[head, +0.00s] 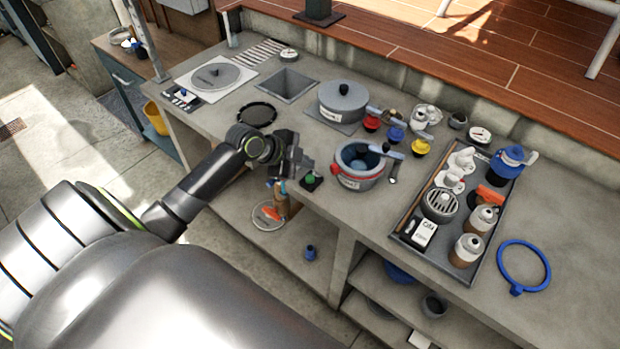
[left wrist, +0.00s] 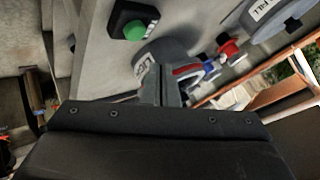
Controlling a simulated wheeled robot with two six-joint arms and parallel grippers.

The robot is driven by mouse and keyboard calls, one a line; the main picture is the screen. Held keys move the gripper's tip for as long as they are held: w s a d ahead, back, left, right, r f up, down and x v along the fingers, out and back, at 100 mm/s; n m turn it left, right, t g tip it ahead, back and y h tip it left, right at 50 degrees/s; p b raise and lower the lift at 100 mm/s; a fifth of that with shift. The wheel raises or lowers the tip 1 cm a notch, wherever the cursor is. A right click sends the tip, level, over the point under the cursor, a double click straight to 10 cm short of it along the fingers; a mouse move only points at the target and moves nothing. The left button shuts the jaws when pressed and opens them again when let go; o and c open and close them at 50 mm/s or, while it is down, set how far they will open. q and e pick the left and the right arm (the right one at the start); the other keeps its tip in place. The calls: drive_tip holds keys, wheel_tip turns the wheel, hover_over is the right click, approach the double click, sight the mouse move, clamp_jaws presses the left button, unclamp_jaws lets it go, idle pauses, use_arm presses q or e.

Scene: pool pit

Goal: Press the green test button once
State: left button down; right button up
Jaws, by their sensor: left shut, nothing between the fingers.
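The green test button (head: 310,178) sits on a small black base near the front edge of the grey counter, left of an open pot. It also shows in the left wrist view (left wrist: 134,30), up and left of the fingertips. My left gripper (head: 303,165) is shut and empty. In the head view it is just above and left of the button, and the two look apart. In the left wrist view the closed fingers (left wrist: 160,84) stand in front of the labelled pot. My right gripper is not in either view.
The open pot (head: 359,182) with red clips stands close right of the button. A lidded pot (head: 342,103) and small red, blue and yellow pieces are behind it. A loaded tray (head: 402,232) is further right. A black round dish (head: 257,114) lies behind my left wrist.

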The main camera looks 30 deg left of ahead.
sight(306, 180)
use_arm(q)
drive_tip(key=shift+f+b, duration=0.7)
drive_tip(key=shift+f, duration=0.6)
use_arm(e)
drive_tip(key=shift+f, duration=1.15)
use_arm(q)
drive_tip(key=shift+f+b, duration=0.35)
drive_tip(key=shift+f, duration=0.1)
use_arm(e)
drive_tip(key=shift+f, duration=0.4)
use_arm(q)
drive_tip(key=shift+f+b, duration=0.45)
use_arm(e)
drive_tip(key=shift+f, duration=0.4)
use_arm(q)
drive_tip(key=shift+r, duration=0.1)
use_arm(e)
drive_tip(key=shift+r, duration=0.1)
use_arm(q)
drive_tip(key=shift+r+p, duration=0.7)
drive_tip(key=shift+r, duration=0.1)
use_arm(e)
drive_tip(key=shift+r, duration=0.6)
use_arm(q)
wheel_tip(306, 180, up, 5)
drive_tip(key=p, duration=0.4)
drive_tip(key=shift+r, duration=0.1)
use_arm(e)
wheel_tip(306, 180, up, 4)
